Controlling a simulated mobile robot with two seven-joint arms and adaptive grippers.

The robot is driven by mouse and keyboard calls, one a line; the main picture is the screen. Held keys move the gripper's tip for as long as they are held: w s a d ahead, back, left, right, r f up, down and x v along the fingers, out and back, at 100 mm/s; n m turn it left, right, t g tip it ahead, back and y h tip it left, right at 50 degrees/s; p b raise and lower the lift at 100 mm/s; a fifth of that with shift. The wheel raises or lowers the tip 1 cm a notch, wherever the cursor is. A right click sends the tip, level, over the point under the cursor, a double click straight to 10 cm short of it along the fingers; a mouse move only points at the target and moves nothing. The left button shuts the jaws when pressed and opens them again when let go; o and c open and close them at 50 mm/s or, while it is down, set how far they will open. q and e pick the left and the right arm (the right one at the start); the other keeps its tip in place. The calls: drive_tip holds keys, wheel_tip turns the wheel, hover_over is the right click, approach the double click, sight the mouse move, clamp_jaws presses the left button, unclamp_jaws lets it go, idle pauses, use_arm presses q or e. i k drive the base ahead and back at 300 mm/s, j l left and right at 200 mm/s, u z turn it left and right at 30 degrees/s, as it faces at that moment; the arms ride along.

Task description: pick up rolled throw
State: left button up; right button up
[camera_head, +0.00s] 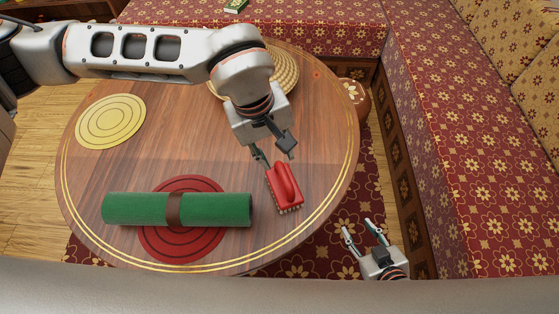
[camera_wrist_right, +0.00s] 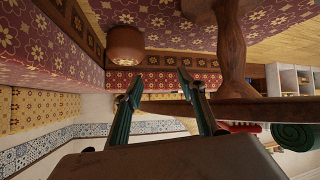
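The rolled throw (camera_head: 140,208) is a green roll with a brown band around its middle. It lies across a red round placemat (camera_head: 182,247) near the front of the wooden table. Part of a green roll also shows at the right edge of the right wrist view (camera_wrist_right: 293,134). My left gripper (camera_head: 272,152) is open above the table, right of the throw, with its fingertips near a red brush (camera_head: 285,186). Whether it touches the brush is unclear. My right gripper (camera_head: 361,228) is open and empty, off the table's right edge.
The round wooden table (camera_head: 100,165) also holds a yellow placemat (camera_head: 110,121) at the left and a woven mat (camera_head: 287,72) at the back, partly hidden by my left arm. Patterned bench seating (camera_head: 425,140) lies at the right and back. A round stool (camera_head: 356,95) stands beside the table.

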sight(176, 208)
drive_tip(key=k, duration=1)
